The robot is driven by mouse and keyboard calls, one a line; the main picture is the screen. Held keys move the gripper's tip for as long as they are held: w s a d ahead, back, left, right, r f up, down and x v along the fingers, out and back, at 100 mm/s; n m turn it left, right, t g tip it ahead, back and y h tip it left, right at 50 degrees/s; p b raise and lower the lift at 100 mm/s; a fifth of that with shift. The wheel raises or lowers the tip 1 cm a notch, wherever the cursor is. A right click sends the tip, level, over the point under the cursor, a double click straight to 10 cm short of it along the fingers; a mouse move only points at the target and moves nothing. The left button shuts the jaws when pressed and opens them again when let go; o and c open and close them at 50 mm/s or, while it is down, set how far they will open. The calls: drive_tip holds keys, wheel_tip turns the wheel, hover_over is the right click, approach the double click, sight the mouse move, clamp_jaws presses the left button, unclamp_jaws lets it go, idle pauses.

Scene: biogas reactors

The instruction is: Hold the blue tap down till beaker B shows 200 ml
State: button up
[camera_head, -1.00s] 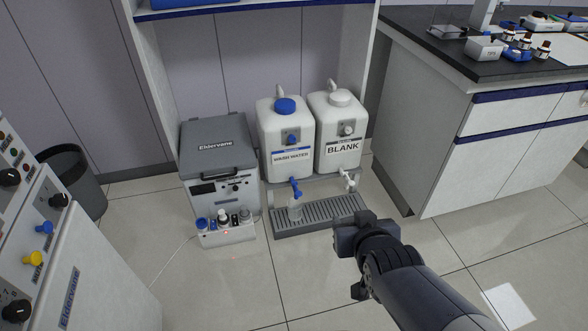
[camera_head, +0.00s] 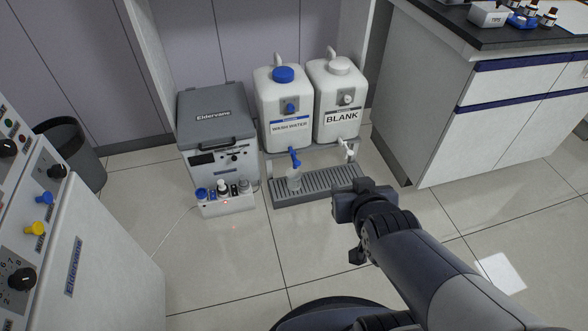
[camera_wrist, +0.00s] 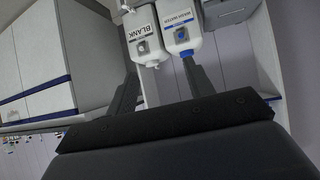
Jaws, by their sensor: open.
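The blue tap (camera_head: 295,158) is on the front of the white WASH WATER canister (camera_head: 284,106). It also shows in the wrist view (camera_wrist: 185,54). My gripper (camera_head: 345,205) is right of the beaker in the picture and apart from the tap. In the wrist view my gripper (camera_wrist: 158,68) has its two dark fingers spread with nothing between them. The beaker is not visible there.
The BLANK canister (camera_head: 338,98) with a white tap (camera_head: 347,147) stands right of the wash water. A grey Eldervane box (camera_head: 217,130) and a small bottle rack (camera_head: 226,205) stand to the left. A bench (camera_head: 470,120) is at right.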

drive_tip(key=shift+c, duration=0.5)
